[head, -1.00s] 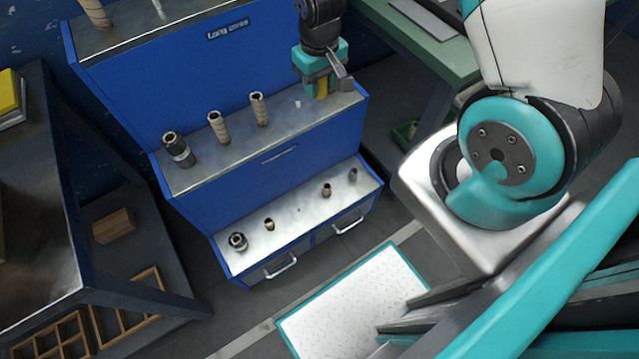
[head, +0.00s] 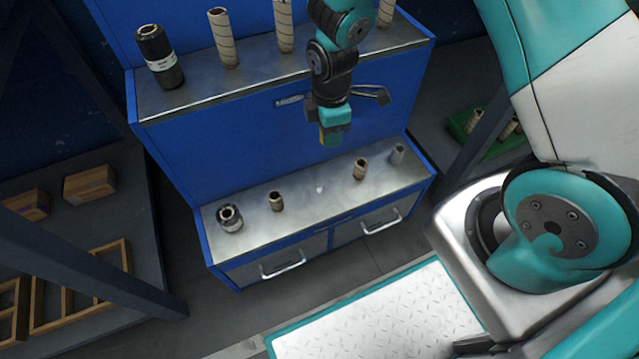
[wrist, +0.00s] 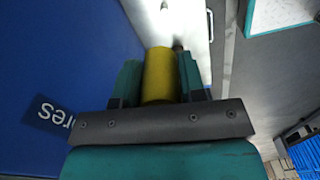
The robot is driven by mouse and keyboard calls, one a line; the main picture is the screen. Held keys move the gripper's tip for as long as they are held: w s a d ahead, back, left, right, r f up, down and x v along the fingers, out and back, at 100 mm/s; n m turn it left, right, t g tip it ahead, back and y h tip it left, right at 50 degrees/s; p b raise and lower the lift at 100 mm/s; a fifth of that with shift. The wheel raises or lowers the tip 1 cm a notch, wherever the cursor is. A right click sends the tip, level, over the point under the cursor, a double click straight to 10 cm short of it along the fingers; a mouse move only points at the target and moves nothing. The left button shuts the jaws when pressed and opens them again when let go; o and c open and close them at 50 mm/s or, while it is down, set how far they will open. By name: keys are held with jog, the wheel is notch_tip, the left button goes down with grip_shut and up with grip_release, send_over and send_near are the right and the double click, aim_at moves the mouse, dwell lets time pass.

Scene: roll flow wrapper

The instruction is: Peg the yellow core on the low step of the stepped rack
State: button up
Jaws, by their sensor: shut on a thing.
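My gripper (head: 334,138) is shut on the yellow core (wrist: 160,74), which stands between its two teal fingers in the wrist view. In the head view only a small strip of yellow shows at the fingers. The gripper hangs in front of the blue riser, above the low step (head: 300,205) of the stepped rack and apart from it. A small pale peg (head: 319,188) stands bare near the middle of the low step, below the gripper.
The low step also bears a black core (head: 230,219), a small brown core (head: 276,201), another brown core (head: 360,169) and a grey piece (head: 397,154) at the right. Taller cores, including a black one (head: 160,56), stand on the step above. Drawers with handles are below.

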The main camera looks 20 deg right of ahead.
aim_at(320, 185)
jog(key=f+n+b, duration=0.1)
jog(key=f+b, duration=0.1)
jog(key=f, duration=0.1)
jog(key=a+f+n+b, duration=0.1)
jog(key=f+n+b, duration=0.1)
jog(key=f, duration=0.2)
jog(key=a+f+n+b, duration=0.1)
jog(key=f+b, duration=0.2)
jog(key=shift+s+a+f+n, duration=0.1)
jog(key=shift+a+f+n, duration=0.05)
jog(key=shift+n, duration=0.25)
notch_tip(320, 185, down, 5)
jog(key=b, duration=0.5)
jog(key=shift+r+p, duration=0.2)
jog(key=shift+p, duration=0.2)
jog(key=shift+f, duration=0.65)
jog(key=shift+f, duration=0.35)
jog(key=shift+f+b, duration=0.2)
jog(key=shift+b, duration=0.1)
jog(key=shift+f+b, duration=0.45)
jog(key=shift+f, duration=0.45)
jog(key=shift+f, duration=0.1)
dwell(0.6)
